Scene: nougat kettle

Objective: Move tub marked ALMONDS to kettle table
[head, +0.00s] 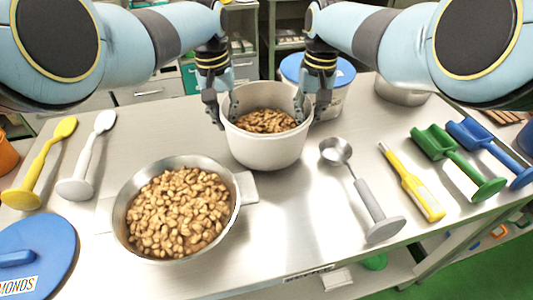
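A white tub (265,151) full of almonds (265,121) stands open near the back middle of the steel table; no marking shows on the side facing me. A blue round lid (35,258) lies at the lower left, cut by the picture edge; its label reads "MONDS". My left gripper (222,112) is at the tub's left rim, one finger outside and one inside. My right gripper (310,108) straddles the right rim the same way. I cannot tell whether the fingers press on the wall. No table with a kettle is recognisable.
A steel ladle (362,195), a yellow tool (412,182), and green (455,160) and blue (490,150) scoops lie right. Yellow (40,165) and white (90,155) spoons lie left.

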